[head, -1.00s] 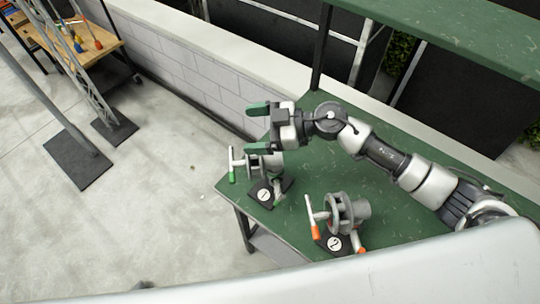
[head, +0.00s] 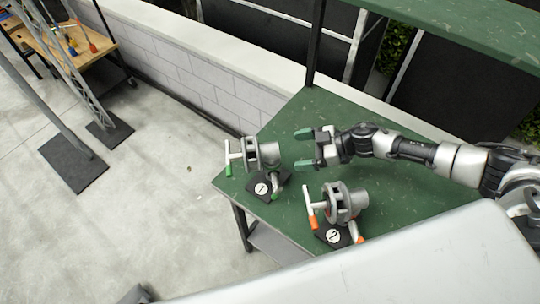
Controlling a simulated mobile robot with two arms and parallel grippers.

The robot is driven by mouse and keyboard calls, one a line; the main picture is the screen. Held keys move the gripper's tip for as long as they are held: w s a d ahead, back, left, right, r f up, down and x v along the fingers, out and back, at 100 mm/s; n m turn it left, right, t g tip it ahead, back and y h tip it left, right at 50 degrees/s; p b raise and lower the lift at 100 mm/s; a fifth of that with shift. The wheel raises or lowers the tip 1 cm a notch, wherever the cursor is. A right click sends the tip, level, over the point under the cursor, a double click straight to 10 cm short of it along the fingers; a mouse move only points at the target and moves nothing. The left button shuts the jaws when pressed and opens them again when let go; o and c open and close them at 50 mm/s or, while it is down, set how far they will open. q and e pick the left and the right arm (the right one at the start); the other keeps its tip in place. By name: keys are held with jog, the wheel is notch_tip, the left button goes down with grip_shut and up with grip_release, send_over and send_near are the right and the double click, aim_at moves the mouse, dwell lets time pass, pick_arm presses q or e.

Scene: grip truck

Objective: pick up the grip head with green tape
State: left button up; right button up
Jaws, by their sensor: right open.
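The grip head with green tape (head: 268,152) stands on a black numbered pad at the left corner of the green table. It is a grey metal head with a T-handle on its left; green tape shows on the handle end and on a lower handle. My right gripper (head: 302,149) comes in from the right. Its green-tipped fingers are open and empty, pointing left, just right of the green-taped head and apart from it as far as I can tell. My left gripper is not in view.
A second grip head with orange tape (head: 340,204) stands on another black pad, nearer and to the right. The green table (head: 297,107) is clear behind the heads. A low block wall (head: 203,90) runs behind it. A wooden cart (head: 93,50) stands far left.

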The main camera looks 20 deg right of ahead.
aim_at(276, 153)
jog(key=p+x, duration=0.2)
jog(key=x, duration=0.4)
jog(key=shift+w+a, duration=0.15)
jog(key=shift+a, duration=0.1)
jog(key=shift+w+a+f, duration=0.2)
jog(key=shift+a+f, duration=0.15)
jog(key=shift+a, duration=0.1)
jog(key=shift+d, duration=0.1)
jog(key=c, duration=1.4)
jog(key=shift+r, duration=0.1)
jog(key=shift+c, duration=0.6)
